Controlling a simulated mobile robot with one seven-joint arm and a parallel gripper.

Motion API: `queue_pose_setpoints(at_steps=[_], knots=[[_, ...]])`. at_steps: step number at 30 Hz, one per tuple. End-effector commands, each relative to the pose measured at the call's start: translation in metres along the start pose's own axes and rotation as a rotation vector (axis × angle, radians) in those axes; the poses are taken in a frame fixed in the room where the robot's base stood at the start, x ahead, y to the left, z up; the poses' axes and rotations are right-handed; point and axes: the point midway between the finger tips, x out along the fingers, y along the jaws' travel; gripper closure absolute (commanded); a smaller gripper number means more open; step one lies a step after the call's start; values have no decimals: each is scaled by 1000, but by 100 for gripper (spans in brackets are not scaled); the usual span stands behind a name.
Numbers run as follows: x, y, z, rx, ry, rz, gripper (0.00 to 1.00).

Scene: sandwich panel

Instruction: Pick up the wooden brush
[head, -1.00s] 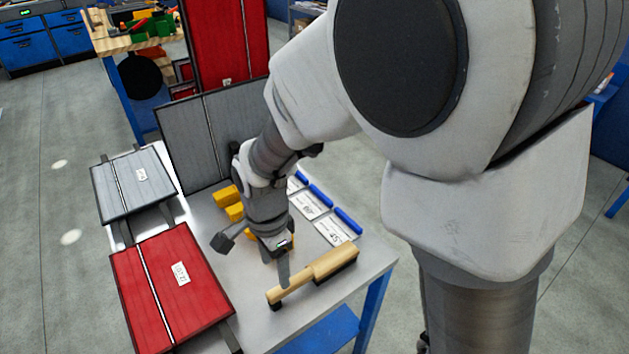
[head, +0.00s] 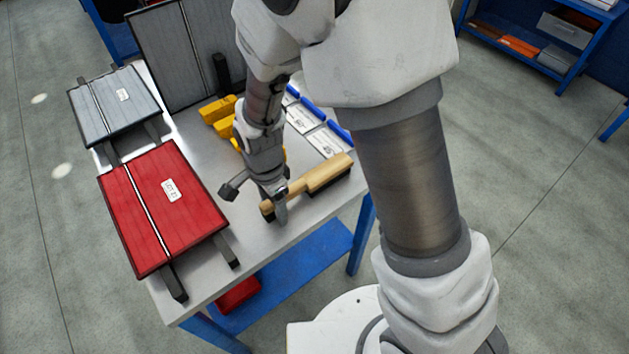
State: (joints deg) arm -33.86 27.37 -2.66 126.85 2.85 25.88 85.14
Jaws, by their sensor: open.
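The wooden brush (head: 322,174) lies on the grey table top (head: 300,226) near its right front edge. It has a pale wooden back and handle with dark bristles, and its handle end points left. My gripper (head: 280,212) points down at the handle, and one finger shows in front of it. The gripper is open. The other finger is hidden, so I cannot tell whether the handle lies between the fingers or whether they touch it.
A red panel (head: 190,215) and a grey panel (head: 97,117) rest on stands at the left. Yellow blocks (head: 219,110) and labelled cards with blue edges (head: 327,142) lie behind the brush. The table's front strip is clear.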

Motion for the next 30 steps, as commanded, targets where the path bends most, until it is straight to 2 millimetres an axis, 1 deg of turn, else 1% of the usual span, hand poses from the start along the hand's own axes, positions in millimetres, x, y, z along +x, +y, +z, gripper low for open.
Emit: queue_pose_setpoints(at_steps=[4, 8, 9, 11, 12, 14, 15, 16, 26, 30], knots=[[-1, 0, 0, 0, 0, -1, 30], [-1, 0, 0, 0, 0, -1, 53], [-1, 0, 0, 0, 0, -1, 61], [-1, 0, 0, 0, 0, -1, 71], [-1, 0, 0, 0, 0, -1, 79], [-1, 0, 0, 0, 0, -1, 89], [-1, 0, 0, 0, 0, -1, 97], [-1, 0, 0, 0, 0, -1, 100], [-2, 0, 0, 0, 0, -1, 100], [-6, -1, 0, -1, 0, -2, 100]])
